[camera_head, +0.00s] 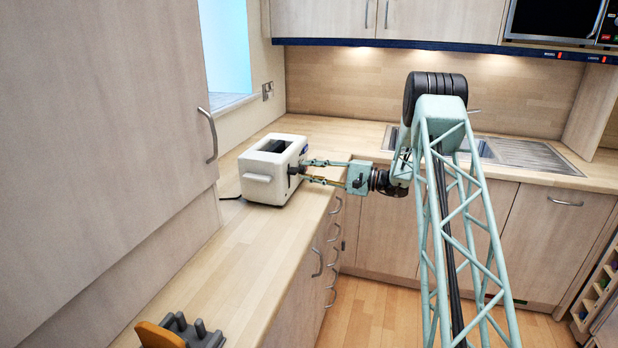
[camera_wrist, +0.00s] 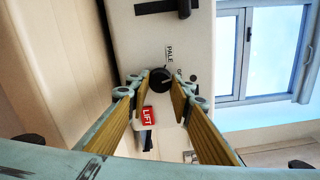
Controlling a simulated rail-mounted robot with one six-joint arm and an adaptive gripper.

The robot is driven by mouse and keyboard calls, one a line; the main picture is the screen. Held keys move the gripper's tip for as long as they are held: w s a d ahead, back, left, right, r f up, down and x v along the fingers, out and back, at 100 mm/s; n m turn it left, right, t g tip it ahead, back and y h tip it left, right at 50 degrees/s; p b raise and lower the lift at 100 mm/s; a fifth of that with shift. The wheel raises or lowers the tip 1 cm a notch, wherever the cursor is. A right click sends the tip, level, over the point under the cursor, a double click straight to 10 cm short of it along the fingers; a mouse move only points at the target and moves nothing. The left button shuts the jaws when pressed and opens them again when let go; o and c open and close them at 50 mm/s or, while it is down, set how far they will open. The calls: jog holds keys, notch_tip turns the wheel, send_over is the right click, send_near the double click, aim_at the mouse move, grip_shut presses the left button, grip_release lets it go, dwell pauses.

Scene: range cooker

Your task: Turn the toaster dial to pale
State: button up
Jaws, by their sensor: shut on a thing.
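The white toaster (camera_head: 268,168) stands on the wooden counter in the head view. My gripper (camera_head: 302,171) reaches its right-hand face from the right. In the wrist view the toaster face (camera_wrist: 140,55) fills the upper middle. The black round dial (camera_wrist: 160,79) sits between the fingertips of my gripper (camera_wrist: 161,82), which is shut on it. The word PALE is printed beside the dial. Other markings around the dial are too small or hidden to read. A light mark shows on the dial, but its exact setting is unclear. A red LIFT label (camera_wrist: 148,116) is on the face.
The wooden counter (camera_head: 240,258) is clear in front of the toaster. A grey rack with an orange-brown piece (camera_head: 180,333) stands at the near end. A sink (camera_head: 480,152) lies behind my arm. A tall cabinet (camera_head: 110,130) flanks the left.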

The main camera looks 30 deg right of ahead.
jog(key=n+b, duration=0.2)
jog(key=n, duration=0.7)
jog(key=shift+n, duration=0.3)
dwell(0.6)
jog(key=o, duration=0.8)
jog(key=shift+o, duration=0.2)
jog(key=shift+s, duration=0.1)
jog(key=v, duration=1.2)
jog(key=shift+r, duration=0.1)
